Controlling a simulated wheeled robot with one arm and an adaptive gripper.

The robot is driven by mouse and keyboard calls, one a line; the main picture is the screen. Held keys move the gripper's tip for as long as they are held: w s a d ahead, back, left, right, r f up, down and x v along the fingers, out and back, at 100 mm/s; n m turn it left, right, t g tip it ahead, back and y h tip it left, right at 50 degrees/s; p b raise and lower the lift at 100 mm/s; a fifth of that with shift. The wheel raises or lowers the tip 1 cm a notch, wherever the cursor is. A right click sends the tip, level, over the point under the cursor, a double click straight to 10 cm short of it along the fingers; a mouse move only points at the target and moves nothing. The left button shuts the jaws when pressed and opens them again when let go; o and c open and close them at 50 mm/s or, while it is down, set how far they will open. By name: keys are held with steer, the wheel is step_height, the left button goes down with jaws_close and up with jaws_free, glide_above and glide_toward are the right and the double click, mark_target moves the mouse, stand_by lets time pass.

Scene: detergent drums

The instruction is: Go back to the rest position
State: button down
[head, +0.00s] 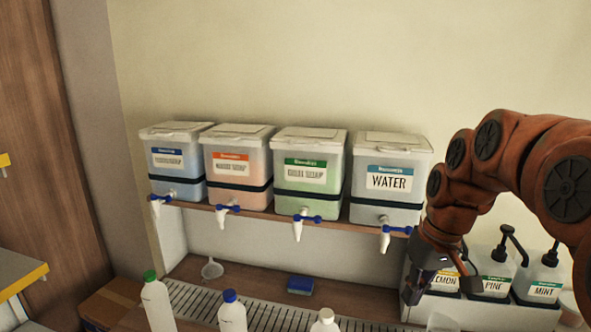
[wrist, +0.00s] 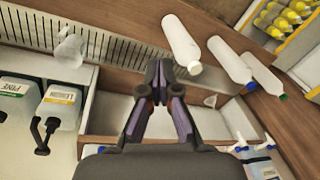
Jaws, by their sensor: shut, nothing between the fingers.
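My gripper (head: 413,291) is at the right in the head view, pointing down in front of the shelf's right end, left of the pump bottles. In the wrist view its fingers (wrist: 159,72) meet at the tips with nothing between them. The arm is bent, coming in from the right edge and hiding part of the lemon pump bottle (head: 446,281). Four-sided drums stand in a row on the shelf: blue (head: 178,186), orange (head: 237,192), green (head: 307,201) and the water drum (head: 388,211). Each has a tap with a blue handle.
Bottles with green (head: 157,305), blue (head: 232,317) and white (head: 325,323) caps stand at the front by the drip grate (head: 270,316). A funnel (head: 212,269) and blue sponge (head: 300,284) lie below the shelf. Pine (head: 492,275) and mint (head: 540,281) pump bottles stand right of my gripper.

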steer(key=s+a+f+m+g+h, duration=0.1)
steer(key=s+f, duration=0.4)
steer(key=s, duration=0.7)
steer(key=s+a+f+m+g+h, duration=0.1)
steer(key=s+f, duration=0.5)
steer(key=s, duration=0.7)
steer(key=shift+a, duration=0.55)
steer(key=shift+f, duration=0.1)
